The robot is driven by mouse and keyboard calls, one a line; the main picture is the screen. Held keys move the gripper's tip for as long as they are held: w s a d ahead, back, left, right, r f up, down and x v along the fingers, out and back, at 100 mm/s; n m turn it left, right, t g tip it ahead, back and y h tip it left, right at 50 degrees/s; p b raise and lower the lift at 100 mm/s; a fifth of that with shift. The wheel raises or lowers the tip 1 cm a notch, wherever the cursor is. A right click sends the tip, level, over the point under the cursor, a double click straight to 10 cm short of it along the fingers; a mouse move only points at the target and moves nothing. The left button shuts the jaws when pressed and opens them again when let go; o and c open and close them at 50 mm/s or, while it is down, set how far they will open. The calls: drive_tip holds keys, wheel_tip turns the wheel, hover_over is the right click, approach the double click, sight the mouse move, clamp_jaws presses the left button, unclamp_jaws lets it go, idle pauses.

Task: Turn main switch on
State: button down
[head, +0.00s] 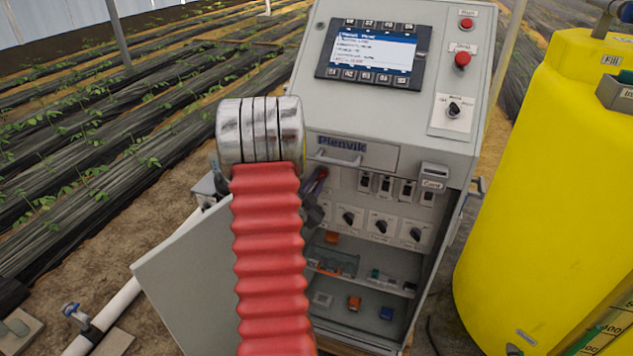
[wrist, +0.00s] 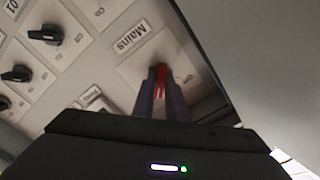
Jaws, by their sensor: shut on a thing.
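The main switch (wrist: 161,77) has a red handle on a pale plate, below a "Mains" label (wrist: 129,37) in the wrist view. My gripper (wrist: 160,82) has its two dark fingers closed on either side of this red handle. In the head view a bit of the gripper (head: 314,188) shows at the left of the switch row, with some red at its tip. My red bellows arm hides most of that spot. The fingers cover much of the handle, so its exact angle is hard to tell.
The grey cabinet (head: 395,130) has several black rotary switches (head: 381,227) right of my gripper. Its open door (head: 185,275) stands at the left. A drawer handle (head: 339,158) and a "Card" box (head: 432,178) jut out above. A yellow tank (head: 540,190) stands right.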

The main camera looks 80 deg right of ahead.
drive_tip(key=shift+f, duration=0.1)
idle(0.3)
drive_tip(key=c, duration=1.8)
unclamp_jaws()
drive_tip(key=shift+o, duration=0.2)
drive_tip(key=shift+a, duration=0.15)
drive_tip(key=w+a, duration=0.1)
drive_tip(key=a, duration=1.2)
drive_tip(key=shift+w+a, duration=0.15)
drive_tip(key=shift+a, duration=0.15)
